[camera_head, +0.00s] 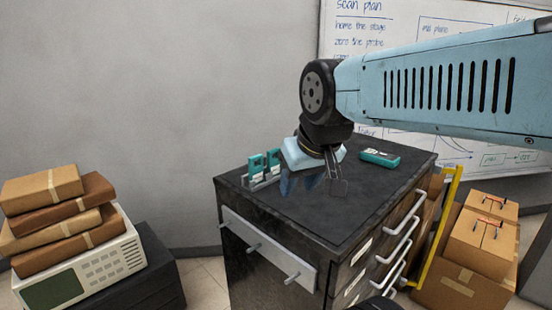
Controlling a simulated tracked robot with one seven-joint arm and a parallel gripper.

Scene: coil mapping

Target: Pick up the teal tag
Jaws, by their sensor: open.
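Two teal tags with pale labels, a left one (256,165) and a right one (273,160), stand upright side by side in a small grey holder (262,182) on the dark cabinet top. I cannot tell which of these teal things is the tag the task names. My gripper (334,168) is open and points down above the cabinet top, between the upright tags and the block. Its fingertips are small and partly unclear against the dark surface.
The cabinet top (340,218) has clear room in front. Drawer handles (398,240) and a yellow rail (440,228) stick out on the right. Cartons (482,240) stand at right. Boxes (62,215) sit on a beige instrument (85,262) at left. A whiteboard (365,40) hangs behind.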

